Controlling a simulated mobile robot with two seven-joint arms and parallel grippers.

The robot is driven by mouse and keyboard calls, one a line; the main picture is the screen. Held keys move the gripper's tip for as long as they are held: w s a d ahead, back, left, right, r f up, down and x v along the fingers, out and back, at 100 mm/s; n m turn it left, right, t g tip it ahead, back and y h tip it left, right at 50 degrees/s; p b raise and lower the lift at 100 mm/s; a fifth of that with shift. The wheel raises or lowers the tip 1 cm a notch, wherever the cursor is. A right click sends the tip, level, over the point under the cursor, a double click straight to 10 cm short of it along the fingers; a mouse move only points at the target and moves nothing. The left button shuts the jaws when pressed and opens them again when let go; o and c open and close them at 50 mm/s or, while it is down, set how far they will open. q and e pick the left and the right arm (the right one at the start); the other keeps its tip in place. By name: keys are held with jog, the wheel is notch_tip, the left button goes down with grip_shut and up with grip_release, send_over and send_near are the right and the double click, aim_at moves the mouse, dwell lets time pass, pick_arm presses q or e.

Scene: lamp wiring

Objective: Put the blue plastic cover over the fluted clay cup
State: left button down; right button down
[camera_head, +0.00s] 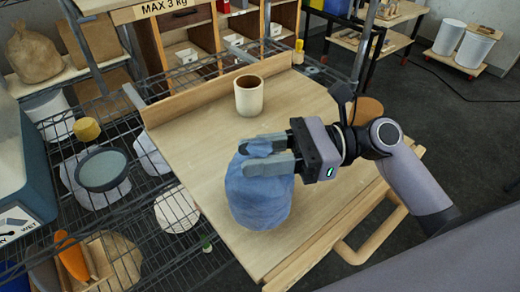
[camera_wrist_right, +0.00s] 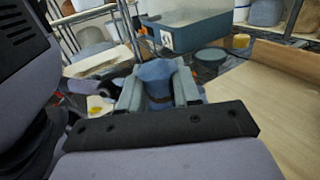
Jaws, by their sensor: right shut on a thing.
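The blue plastic cover (camera_head: 258,198) is a crumpled, rounded bag shape at the front left of the wooden board. My right gripper (camera_head: 245,158) is shut on its gathered top, and the cover hangs or stands below the fingers. In the right wrist view the blue cover (camera_wrist_right: 156,72) shows between the two fingers. Whether anything is inside the cover is hidden. A cream cup (camera_head: 249,100) with a brown inside stands upright and uncovered at the back of the board, apart from the cover; its fluting is not clear. My left gripper is not in view.
The wooden board (camera_head: 310,110) is clear between cup and cover and to the right, with a raised back edge. A wire shelf (camera_head: 110,150) with a green-topped bowl (camera_head: 102,170) lies to the left. Wooden cubbyholes (camera_head: 190,40) stand behind.

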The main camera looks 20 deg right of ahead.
jog(key=shift+f, duration=0.1)
jog(key=c, duration=0.7)
grip_release()
